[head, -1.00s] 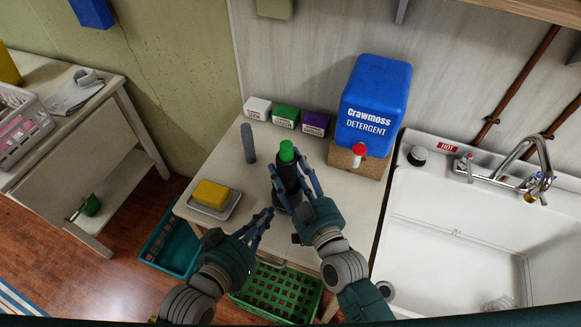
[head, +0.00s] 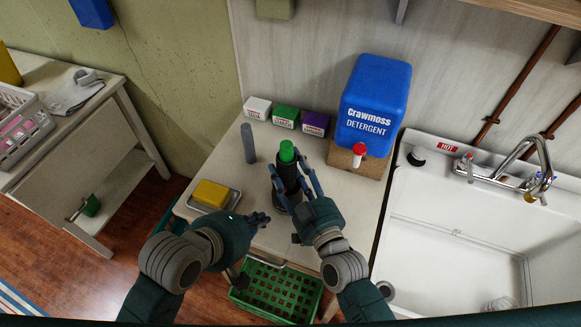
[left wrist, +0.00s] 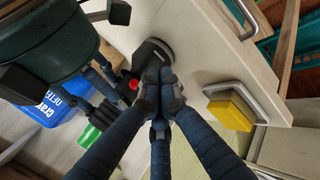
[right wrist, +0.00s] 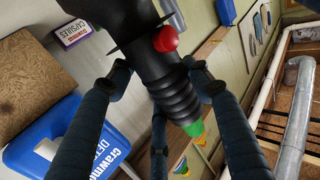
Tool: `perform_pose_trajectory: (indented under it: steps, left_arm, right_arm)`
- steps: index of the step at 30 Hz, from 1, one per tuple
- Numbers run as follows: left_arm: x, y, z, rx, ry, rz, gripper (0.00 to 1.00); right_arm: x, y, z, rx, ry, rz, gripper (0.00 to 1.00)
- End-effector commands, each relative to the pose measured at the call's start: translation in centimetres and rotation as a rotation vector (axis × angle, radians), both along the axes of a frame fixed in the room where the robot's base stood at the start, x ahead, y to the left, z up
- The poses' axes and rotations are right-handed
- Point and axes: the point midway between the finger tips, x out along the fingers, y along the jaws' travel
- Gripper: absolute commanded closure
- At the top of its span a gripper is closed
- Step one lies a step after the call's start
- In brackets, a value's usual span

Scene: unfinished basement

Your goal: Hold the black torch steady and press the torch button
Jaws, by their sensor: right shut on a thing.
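The black torch (head: 287,178) stands upright, green end up, over the table in the head view. I cannot tell whether its base touches the table. My right gripper (head: 293,172) is shut around its body; the right wrist view shows fingers on both sides of the ribbed torch (right wrist: 152,66), with the red button (right wrist: 165,39) uncovered. My left gripper (head: 260,220) is in front and left of the torch, fingers closed together and empty. In the left wrist view its fingertips (left wrist: 162,88) are close to the red button (left wrist: 134,84); contact cannot be told.
On the table (head: 325,225) are a yellow sponge on a tray (head: 232,207), a grey cylinder (head: 248,144), several small boxes (head: 285,117) and a blue detergent container (head: 373,95). A sink (head: 455,220) is at right. A green crate (head: 276,290) is below the front edge.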

Motion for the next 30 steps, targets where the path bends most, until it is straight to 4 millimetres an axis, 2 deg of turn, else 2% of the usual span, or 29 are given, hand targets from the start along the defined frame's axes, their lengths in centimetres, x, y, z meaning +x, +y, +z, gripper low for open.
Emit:
perform_pose_trajectory:
  steps: [6,13,19,30]
  left_arm:
    - [3.1,-1.4,0.1,-0.001,-0.003,-0.001,1.0]
    - [5.4,-2.3,0.1,-0.001,-0.002,-0.001,1.0]
    - [6.1,-2.7,0.0,0.001,-0.001,-0.001,1.0]
    - [6.1,-2.7,0.0,0.001,-0.001,-0.001,1.0]
  right_arm:
    - [0.0,0.0,0.1,-0.001,-0.001,0.0,0.85]
    - [0.0,0.0,0.1,0.0,-0.001,0.0,0.85]
    - [0.0,0.0,0.1,0.0,-0.001,0.0,0.85]
    - [0.0,0.0,0.0,0.0,-0.001,0.0,0.85]
